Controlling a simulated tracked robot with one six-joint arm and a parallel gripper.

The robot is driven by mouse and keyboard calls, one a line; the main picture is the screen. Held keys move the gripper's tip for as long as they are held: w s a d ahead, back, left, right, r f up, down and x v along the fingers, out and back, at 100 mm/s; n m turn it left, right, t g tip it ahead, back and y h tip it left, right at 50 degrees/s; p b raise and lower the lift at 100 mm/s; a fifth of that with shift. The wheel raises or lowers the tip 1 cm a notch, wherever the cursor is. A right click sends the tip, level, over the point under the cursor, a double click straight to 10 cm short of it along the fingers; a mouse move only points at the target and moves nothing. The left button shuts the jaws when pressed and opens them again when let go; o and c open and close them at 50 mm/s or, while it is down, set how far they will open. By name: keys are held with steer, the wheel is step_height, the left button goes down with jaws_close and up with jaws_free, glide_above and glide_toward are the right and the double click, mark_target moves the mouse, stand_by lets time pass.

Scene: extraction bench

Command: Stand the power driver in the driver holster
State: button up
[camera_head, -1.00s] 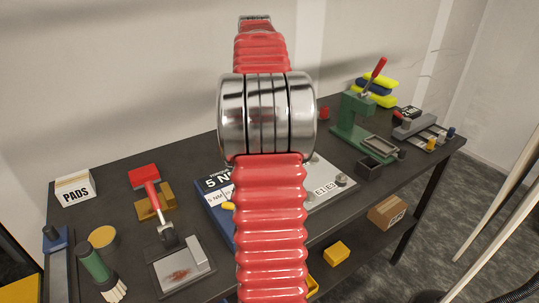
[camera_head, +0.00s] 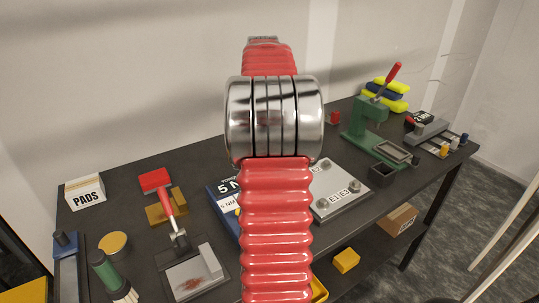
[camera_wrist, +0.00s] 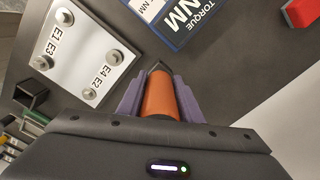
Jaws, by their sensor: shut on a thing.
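In the wrist view my gripper (camera_wrist: 158,84) is shut on an orange, tapered body with a dark tip, which I take to be the power driver (camera_wrist: 159,100). The purple fingers press on both sides of it, and its tip points away from the wrist, over the bench. A dark, square, open-topped box, possibly the driver holster, stands beside the bolted plate; it shows in the head view (camera_head: 382,175) and at the left of the wrist view (camera_wrist: 31,94). The gripper and driver are hidden behind my red arm in the head view.
The plate with several bolts (camera_head: 342,196) and the blue torque card (camera_head: 222,203) lie near the bench middle. A green press (camera_head: 366,128) stands behind the box. A red-handled clamp (camera_head: 166,196) and a PADS box (camera_head: 85,192) are at left.

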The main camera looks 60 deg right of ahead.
steer(key=shift+f, duration=1)
steer(key=shift+f, duration=1.9)
steer(key=o, duration=1)
steer(key=shift+f, duration=0.1)
steer(key=shift+o, duration=0.2)
step_height(320, 180, up, 12)
